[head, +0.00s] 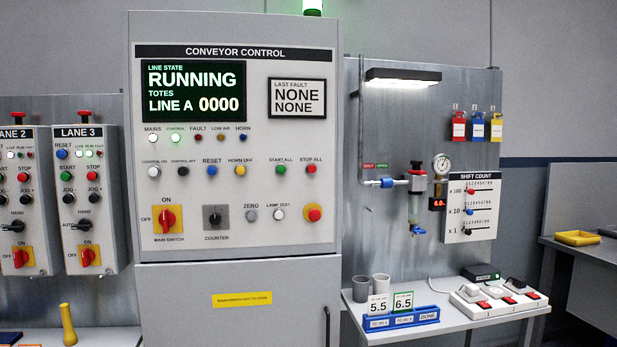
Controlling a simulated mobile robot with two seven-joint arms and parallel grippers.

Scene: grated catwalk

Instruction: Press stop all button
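The conveyor control panel (236,110) stands upright in the middle of the head view. Its red STOP ALL button (311,170) is on the right of the button row, just under its label and beside the green START ALL button (279,171). The display (194,91) reads RUNNING, TOTES, LINE A 0000. Neither of my grippers shows in the head view, and nothing covers the STOP ALL button.
Lane boxes (91,200) with their own buttons hang at the left. At the right, a shelf (450,322) carries cups, number cards in a blue holder (405,319) and a white switch block (498,299). The space before the panel looks clear.

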